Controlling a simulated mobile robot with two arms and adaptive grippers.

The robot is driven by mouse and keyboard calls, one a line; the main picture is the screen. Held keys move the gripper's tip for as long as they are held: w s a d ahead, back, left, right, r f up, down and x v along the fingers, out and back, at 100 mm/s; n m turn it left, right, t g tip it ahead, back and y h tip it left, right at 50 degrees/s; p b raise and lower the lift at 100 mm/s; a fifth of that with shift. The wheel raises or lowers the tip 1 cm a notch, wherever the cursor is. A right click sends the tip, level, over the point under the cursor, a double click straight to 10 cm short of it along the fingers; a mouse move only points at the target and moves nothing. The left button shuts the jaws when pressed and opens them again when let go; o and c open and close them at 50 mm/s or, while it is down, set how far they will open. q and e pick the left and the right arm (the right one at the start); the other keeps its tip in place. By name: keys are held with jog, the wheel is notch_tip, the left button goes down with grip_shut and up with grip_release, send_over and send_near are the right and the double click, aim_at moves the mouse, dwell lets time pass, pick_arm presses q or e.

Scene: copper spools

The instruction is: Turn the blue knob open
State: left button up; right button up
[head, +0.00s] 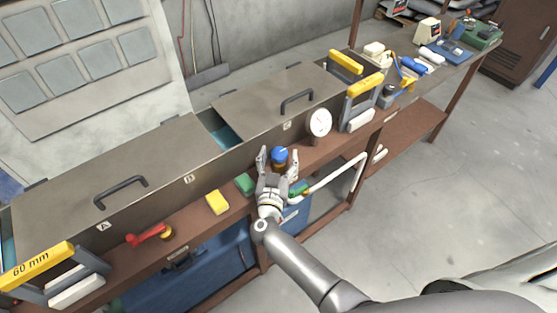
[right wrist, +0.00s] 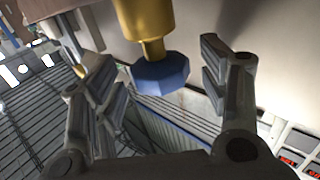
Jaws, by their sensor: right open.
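The blue knob (head: 279,154) sits near the front edge of the brown bench, below the boxes. In the right wrist view the knob (right wrist: 160,74) is a faceted blue cap on a brass stem (right wrist: 143,20). My right gripper (head: 277,160) is open, with one finger on each side of the knob. In the right wrist view its fingers (right wrist: 162,80) stand apart, with visible gaps to the knob on both sides. My left gripper is not in view.
A white dial gauge (head: 319,122) stands right of the knob. Green (head: 244,184) and yellow (head: 217,202) blocks lie to its left. A red-handled brass valve (head: 148,235) is farther left. Grey lidded boxes (head: 278,100) stand behind.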

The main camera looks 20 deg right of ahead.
jog(key=shift+w+d, duration=0.1)
jog(key=shift+w, duration=0.05)
jog(key=shift+c, duration=0.3)
jog(key=c, duration=0.9)
jog(key=shift+c, duration=0.2)
